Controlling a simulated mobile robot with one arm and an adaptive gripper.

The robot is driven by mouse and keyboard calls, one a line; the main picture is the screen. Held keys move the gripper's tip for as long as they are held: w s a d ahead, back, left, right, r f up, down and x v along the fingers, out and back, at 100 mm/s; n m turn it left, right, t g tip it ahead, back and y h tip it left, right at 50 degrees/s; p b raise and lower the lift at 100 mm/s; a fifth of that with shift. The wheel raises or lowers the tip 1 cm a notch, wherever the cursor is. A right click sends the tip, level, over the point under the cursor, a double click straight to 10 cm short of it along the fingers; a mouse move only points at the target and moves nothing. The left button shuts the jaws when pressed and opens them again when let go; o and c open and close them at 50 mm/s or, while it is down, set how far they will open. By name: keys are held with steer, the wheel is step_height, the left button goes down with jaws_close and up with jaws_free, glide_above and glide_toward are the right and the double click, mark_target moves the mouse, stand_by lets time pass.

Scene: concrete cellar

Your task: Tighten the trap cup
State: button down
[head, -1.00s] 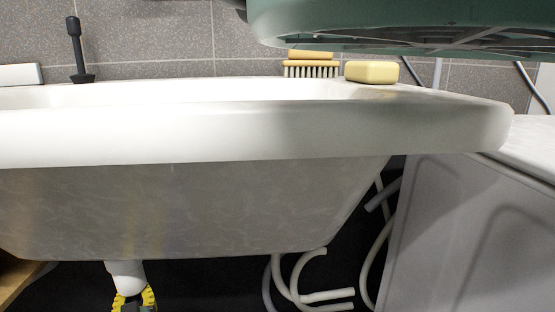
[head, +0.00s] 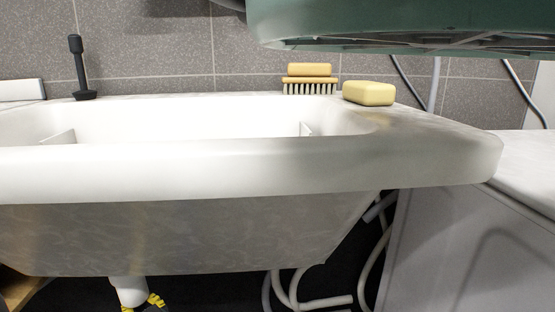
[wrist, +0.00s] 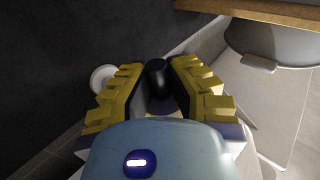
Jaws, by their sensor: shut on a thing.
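The white drain pipe (head: 128,290) comes down from under the basin (head: 230,180) at the lower left of the head view. My gripper (head: 148,306) is just below it, with only the yellow finger tops and a dark part showing at the picture's bottom edge. In the wrist view my gripper (wrist: 157,78) has its two yellow ribbed fingers on either side of a dark rounded part (wrist: 157,74), seemingly the trap cup, and is shut on it. The cup is mostly hidden by the fingers and the gripper body. Its thread and seating cannot be seen.
A white round fitting (wrist: 103,78) is left of the fingers. Pale hoses (head: 285,290) hang right of the drain, near a white cabinet-like unit (head: 450,230). A green object (head: 400,25) overhangs the basin. A soap bar (head: 368,93) and brush (head: 309,80) lie on the rim.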

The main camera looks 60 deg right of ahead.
steer(key=shift+y, duration=0.4)
steer(key=c, duration=0.6)
jaws_free()
steer(key=shift+d, duration=0.1)
steer(key=shift+r+m+h+p, duration=0.15)
steer(key=shift+m+h+p, duration=0.15)
steer(key=shift+h+p, duration=0.45)
steer(key=shift+m+h, duration=0.5)
steer(key=shift+h, duration=0.45)
steer(key=shift+g+h, duration=0.3)
